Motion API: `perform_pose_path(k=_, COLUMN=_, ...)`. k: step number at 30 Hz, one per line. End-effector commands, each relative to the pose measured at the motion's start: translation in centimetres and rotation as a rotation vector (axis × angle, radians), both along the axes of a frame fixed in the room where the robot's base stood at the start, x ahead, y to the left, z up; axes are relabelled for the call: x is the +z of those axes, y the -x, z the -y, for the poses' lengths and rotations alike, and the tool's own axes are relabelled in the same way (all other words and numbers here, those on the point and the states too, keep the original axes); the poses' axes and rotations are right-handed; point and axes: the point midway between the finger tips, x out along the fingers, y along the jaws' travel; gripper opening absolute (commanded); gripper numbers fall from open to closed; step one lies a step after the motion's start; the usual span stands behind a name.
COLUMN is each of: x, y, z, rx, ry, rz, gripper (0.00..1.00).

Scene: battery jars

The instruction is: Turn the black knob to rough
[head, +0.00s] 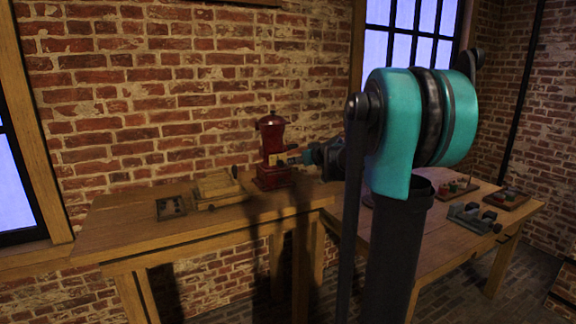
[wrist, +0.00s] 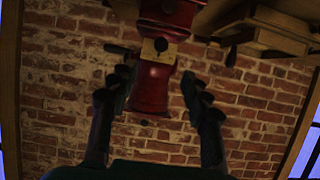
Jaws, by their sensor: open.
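A red grinder-like machine (head: 272,140) with a dark top stands on the wooden bench in the head view. In the wrist view the machine (wrist: 152,88) appears upside down. A pale plate (wrist: 150,56) is on its front, with a small black knob (wrist: 161,44) on it. Any lettering on the plate is too small to read. My gripper (head: 296,157) is close to the right front of the machine in the head view. In the wrist view my gripper (wrist: 155,77) is open and empty, its fingers apart on either side of the machine's body. The knob lies beyond the fingertips; I see no contact.
A wooden box-like object (head: 220,188) and a small dark tray (head: 171,207) are left of the machine on the bench (head: 130,225). A second table (head: 440,235) at right bears several small items. My arm hides part of the scene. A brick wall stands behind.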

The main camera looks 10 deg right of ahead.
Motion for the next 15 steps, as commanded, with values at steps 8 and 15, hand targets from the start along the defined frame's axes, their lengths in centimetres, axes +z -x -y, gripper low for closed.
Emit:
perform_pose_path(k=8, x=-1.9, y=-4.2, z=-1.4, rx=0.002, ry=0.0, rz=-0.001, gripper=0.48)
perform_pose_path(k=15, x=-3.5, y=-7.8, z=-2.6, rx=0.001, ry=0.001, rz=-0.001, gripper=0.48)
